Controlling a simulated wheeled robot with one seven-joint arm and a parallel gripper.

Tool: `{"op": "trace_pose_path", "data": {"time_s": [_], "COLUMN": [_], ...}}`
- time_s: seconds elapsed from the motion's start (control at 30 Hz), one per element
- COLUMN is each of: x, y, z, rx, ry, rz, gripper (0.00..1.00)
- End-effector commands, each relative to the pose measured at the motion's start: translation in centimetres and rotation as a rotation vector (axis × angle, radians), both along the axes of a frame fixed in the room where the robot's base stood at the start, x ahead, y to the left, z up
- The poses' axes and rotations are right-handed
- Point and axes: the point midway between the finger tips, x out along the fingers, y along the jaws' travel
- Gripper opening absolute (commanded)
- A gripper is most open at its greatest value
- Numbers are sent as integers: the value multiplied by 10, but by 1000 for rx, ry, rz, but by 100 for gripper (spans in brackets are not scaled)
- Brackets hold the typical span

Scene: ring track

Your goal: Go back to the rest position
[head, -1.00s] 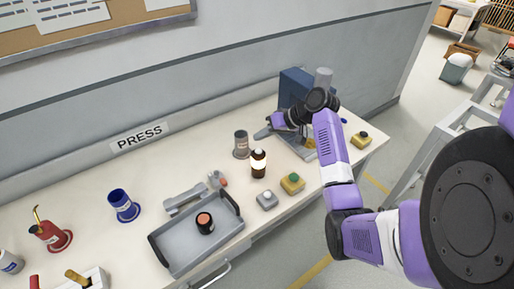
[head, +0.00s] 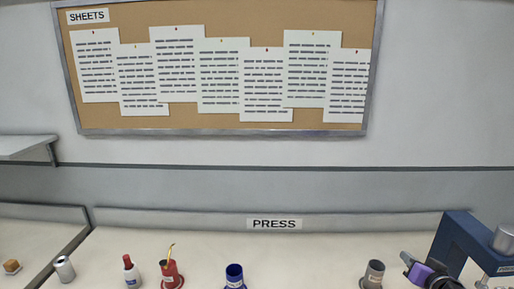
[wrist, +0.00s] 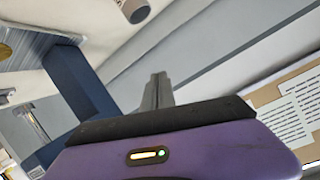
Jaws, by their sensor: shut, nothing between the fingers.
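My gripper (head: 408,258) shows at the lower right of the head view, in front of the blue press (head: 455,242) and to the right of a grey cup (head: 373,272). In the wrist view my gripper (wrist: 158,88) has its grey fingers together with nothing between them. The blue press frame (wrist: 82,78) is to the left of the fingers there. Most of my arm is outside the head view.
The bench (head: 310,262) runs along the wall under a PRESS label (head: 274,224). A blue cup (head: 235,278), a red can (head: 171,276), a bottle (head: 131,272) and a grey cylinder (head: 64,268) stand on it. A board with sheets (head: 220,130) hangs above.

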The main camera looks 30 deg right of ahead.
Motion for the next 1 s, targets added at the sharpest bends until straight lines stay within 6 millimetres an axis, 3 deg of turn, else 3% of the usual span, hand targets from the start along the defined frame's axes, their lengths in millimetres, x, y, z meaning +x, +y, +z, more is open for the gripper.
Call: {"op": "trace_pose_path", "data": {"time_s": [0.03, 0.27, 0.47, 0.7, 1.0], "x": [2, -12, -41, -91, -164], "y": [24, 121, 209, 306, 402], "z": [-10, -22, -23, -14, -5], "rx": [-22, -156, -257, -357, -426], "ry": [-17, -87, -120, -136, -97], "rz": [-7, -26, 21, 151, 417], "gripper": [0, 0, 0, 0, 0]}}
